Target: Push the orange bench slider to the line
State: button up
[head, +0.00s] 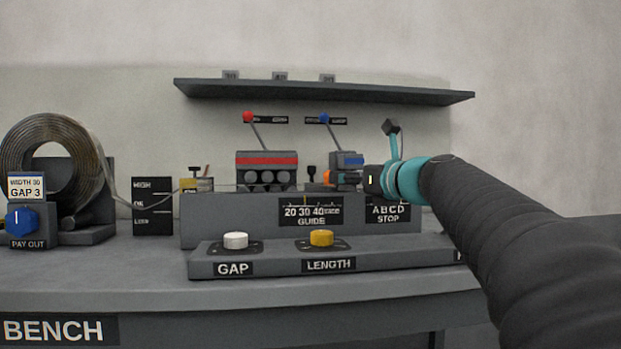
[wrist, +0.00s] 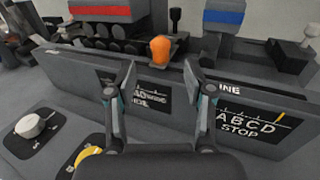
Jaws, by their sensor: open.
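The orange slider (wrist: 160,49) is a rounded upright knob behind the top edge of the grey panel in the wrist view. In the head view a small orange part (head: 327,177) shows just left of my gripper (head: 369,180). In the wrist view my gripper (wrist: 160,82) is open and empty. Its two fingers are spread in front of the knob, apart from it in the picture; the exact distance is unclear. A partly hidden label ending in "INE" (wrist: 229,88) is right of the right finger. The ABCD STOP scale (wrist: 246,124) carries a yellow mark.
A red-striped roller block (head: 266,170) and a blue-striped block (wrist: 224,17) stand behind the panel. White (head: 235,240) and yellow (head: 321,238) knobs sit on the front ledge. A shelf (head: 320,91) hangs above.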

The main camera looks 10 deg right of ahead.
jog(key=x, duration=0.7)
jog(key=shift+w+a, duration=0.1)
jog(key=shift+w, duration=0.25)
grip_shut()
